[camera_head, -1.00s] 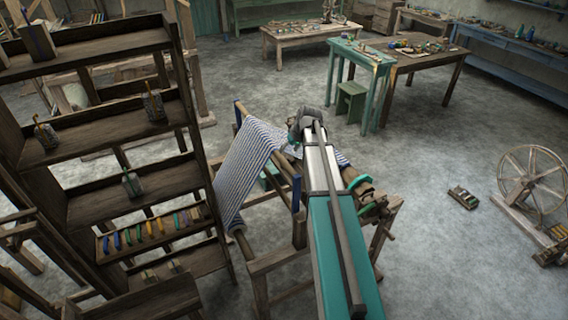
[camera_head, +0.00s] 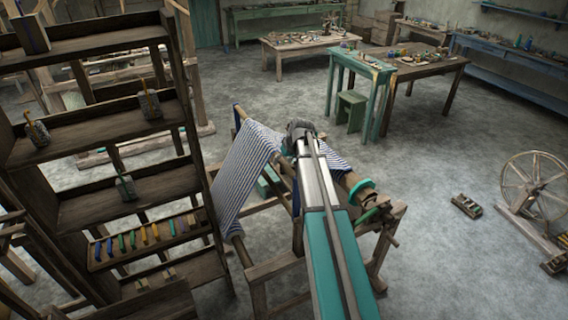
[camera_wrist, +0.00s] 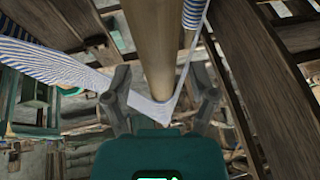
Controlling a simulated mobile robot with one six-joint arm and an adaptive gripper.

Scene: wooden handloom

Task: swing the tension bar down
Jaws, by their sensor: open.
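The wooden handloom (camera_head: 262,270) stands in the middle of the head view, with blue-and-white striped cloth (camera_head: 243,170) sloping down its left side. In the wrist view, a round wooden bar (camera_wrist: 158,45) runs from the top edge down between the fingers of my gripper (camera_wrist: 160,92). The fingers are apart, one on each side of the bar; I cannot tell whether they touch it. I cannot tell whether this bar is the tension bar. Pale cloth (camera_wrist: 150,108) shows under the bar's near end.
A dark shelf rack (camera_head: 110,130) stands close on the left. A spinning wheel (camera_head: 533,182) stands at the right, with a small tool (camera_head: 466,206) on the floor. A green table (camera_head: 360,66) and stool (camera_head: 350,108) are behind. Open floor lies right of the loom.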

